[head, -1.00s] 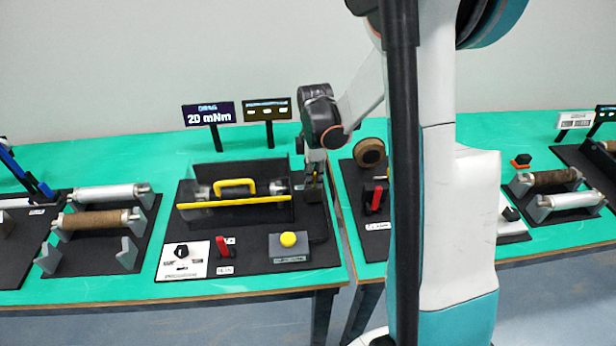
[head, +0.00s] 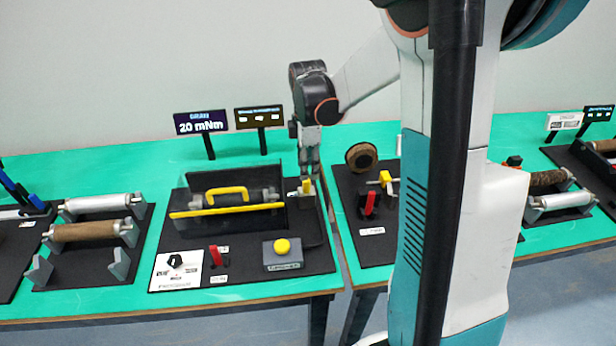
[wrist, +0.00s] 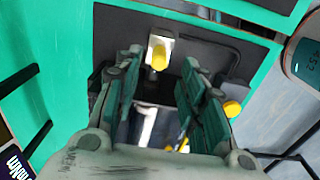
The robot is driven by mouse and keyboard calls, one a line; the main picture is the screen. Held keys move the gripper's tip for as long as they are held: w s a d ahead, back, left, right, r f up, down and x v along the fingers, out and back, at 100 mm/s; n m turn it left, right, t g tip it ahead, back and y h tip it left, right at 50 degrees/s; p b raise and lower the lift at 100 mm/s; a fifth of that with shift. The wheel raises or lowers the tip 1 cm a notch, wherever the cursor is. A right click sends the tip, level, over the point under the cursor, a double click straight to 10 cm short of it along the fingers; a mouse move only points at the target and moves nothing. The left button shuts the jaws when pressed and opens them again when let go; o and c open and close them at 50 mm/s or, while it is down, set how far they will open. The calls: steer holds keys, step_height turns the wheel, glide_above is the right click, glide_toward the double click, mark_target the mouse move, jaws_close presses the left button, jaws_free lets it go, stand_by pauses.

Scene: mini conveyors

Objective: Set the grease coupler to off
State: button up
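A small yellow-tipped fitting on a pale metal base (head: 306,187) stands at the right rear of the middle black panel. I take it for the grease coupler, but I cannot read a label on it. In the wrist view its yellow part (wrist: 159,57) shows beyond the fingertips, roughly between them. My gripper (head: 309,166) points down just above it in the head view. In the wrist view my gripper (wrist: 163,62) is open, with nothing held between its fingers. I cannot tell whether a fingertip touches the fitting.
A clear guard with a yellow handle (head: 227,192) stands left of the fitting. Two displays (head: 201,120) stand behind. Another panel with a red lever (head: 370,204) lies right.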

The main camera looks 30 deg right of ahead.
step_height(320, 180, up, 5)
stand_by(0.3)
stand_by(0.4)
